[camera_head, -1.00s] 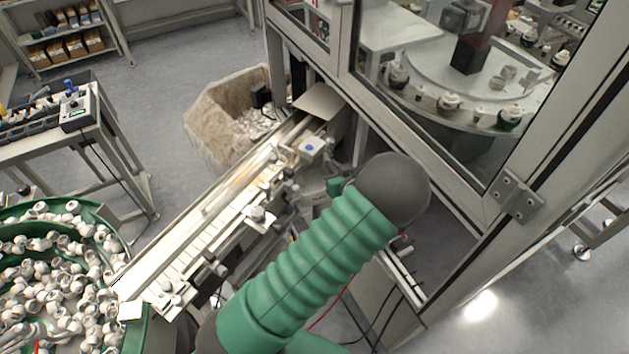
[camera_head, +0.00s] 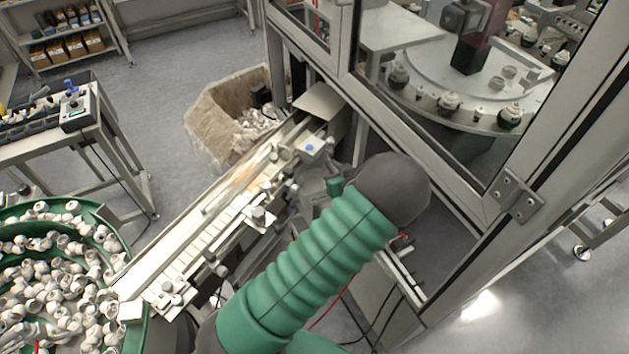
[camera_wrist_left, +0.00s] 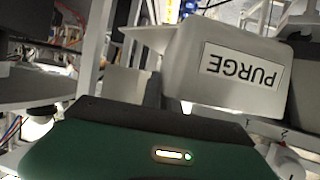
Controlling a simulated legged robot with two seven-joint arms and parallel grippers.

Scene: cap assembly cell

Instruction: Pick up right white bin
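A white bin (camera_wrist_left: 225,75) with a PURGE label shows in the left wrist view, upper right, the label upside down. I cannot tell from this view whether it is the right one of several bins. In the head view no white bin can be made out; my green-sleeved left arm and the machine hide the area beyond. My left gripper (camera_head: 318,184) shows only as a grey part beyond the dark end of this arm. Its fingertips are hidden, so its opening and any contact with the bin cannot be told. My right gripper is in neither view.
A conveyor (camera_head: 215,220) runs diagonally beside my arm. A green bowl (camera_head: 112,230) of white caps stands at lower left. A fenced machine frame (camera_head: 440,160) is close on the right. A brown box (camera_head: 215,112) stands behind the conveyor.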

